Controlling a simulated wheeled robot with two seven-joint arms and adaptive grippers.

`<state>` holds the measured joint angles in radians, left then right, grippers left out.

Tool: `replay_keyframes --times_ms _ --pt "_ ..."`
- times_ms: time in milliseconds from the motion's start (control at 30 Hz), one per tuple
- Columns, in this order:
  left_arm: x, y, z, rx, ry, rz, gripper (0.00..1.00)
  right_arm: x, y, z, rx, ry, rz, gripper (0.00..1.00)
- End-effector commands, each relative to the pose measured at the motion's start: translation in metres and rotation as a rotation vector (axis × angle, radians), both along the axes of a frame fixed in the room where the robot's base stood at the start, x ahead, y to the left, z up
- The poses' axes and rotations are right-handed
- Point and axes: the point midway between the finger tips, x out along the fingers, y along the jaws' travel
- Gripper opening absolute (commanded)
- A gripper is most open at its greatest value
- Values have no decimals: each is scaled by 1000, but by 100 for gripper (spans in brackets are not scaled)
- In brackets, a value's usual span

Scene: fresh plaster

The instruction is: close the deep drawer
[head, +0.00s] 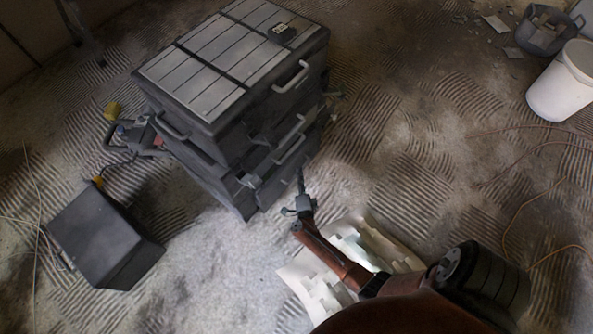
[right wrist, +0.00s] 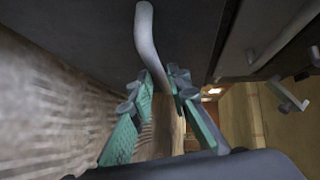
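A dark drawer chest (head: 215,125) with a slatted grey top stands at the upper middle of the head view. Its right-hand face carries several bar handles, and a lower drawer front (head: 290,170) seems to stick out a little; how far is unclear. My right gripper (head: 300,196) is just in front of that lower front. In the right wrist view, its green-padded fingers (right wrist: 163,80) are spread apart. A grey bar handle (right wrist: 146,35) on a dark panel lies just beyond and between the fingertips; contact cannot be told. My left gripper is out of view.
A black box (head: 107,235) lies at the lower left. Grey tools (head: 145,133) sit left of the chest. A pale crumpled sheet (head: 345,260) lies under my right arm. A white bucket (head: 563,85) and dark tub (head: 545,30) stand upper right. Thin cables cross the floor at right.

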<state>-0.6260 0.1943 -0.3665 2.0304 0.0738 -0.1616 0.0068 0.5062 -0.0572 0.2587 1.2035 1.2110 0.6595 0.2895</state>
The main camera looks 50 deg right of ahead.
Motion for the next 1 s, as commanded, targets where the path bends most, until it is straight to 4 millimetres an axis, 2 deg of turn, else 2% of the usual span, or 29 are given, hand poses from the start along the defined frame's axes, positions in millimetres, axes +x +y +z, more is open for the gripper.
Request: replay_keyframes --times_ms 33,200,500,733,1000 --pt "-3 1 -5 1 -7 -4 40 4 -3 -4 -1 2 1 16" --pt "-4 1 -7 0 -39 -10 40 13 -11 -3 -1 1 0 16" --pt "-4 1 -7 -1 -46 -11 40 15 -12 -2 -1 0 2 16" --pt "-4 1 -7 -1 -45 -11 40 15 -12 -2 -1 0 2 0" --pt "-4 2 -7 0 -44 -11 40 15 -12 -2 -1 0 2 0"
